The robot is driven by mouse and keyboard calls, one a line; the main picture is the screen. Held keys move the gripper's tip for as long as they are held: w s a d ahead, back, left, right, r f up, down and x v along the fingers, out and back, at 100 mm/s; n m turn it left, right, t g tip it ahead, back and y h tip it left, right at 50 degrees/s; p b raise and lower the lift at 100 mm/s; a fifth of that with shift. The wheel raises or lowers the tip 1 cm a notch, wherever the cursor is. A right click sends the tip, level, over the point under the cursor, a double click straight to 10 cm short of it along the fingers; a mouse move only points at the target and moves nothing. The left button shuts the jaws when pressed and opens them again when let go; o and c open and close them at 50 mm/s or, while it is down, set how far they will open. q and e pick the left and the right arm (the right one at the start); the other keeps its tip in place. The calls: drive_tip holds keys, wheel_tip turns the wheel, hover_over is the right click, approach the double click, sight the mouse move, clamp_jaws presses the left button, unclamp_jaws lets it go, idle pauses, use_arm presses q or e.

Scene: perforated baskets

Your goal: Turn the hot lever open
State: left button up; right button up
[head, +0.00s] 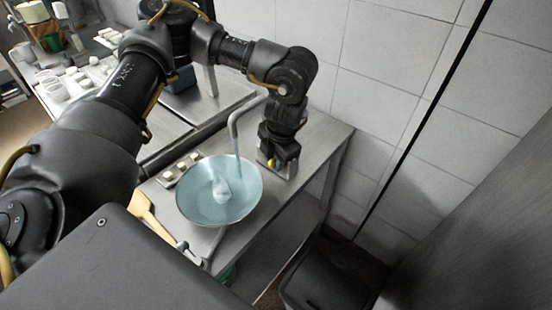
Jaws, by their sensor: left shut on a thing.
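A grey faucet spout (236,125) arches over a pale blue round basin (195,207) on the steel counter. My left arm reaches in from the left and down behind the basin. Its gripper (272,164) points down at the faucet's foot, right of the spout. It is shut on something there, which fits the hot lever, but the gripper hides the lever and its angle. A small yellow bit shows at the fingers; I cannot tell what it is. My right gripper is not in view.
A pale object (221,190) is in the basin. A small tray with several pale pieces (168,176) and a wooden board (149,215) lie to its left. A tiled wall (385,75) stands close behind. A dark bin (325,285) stands below right.

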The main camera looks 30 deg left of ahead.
use_arm(q)
drive_tip(key=o, duration=1)
drive_tip(key=r, duration=0.3)
drive_tip(key=d+r, duration=0.1)
drive_tip(key=r, duration=0.3)
drive_tip(key=d+r+b, duration=0.1)
drive_tip(key=r, duration=0.2)
drive_tip(key=shift+s+r, duration=0.35)
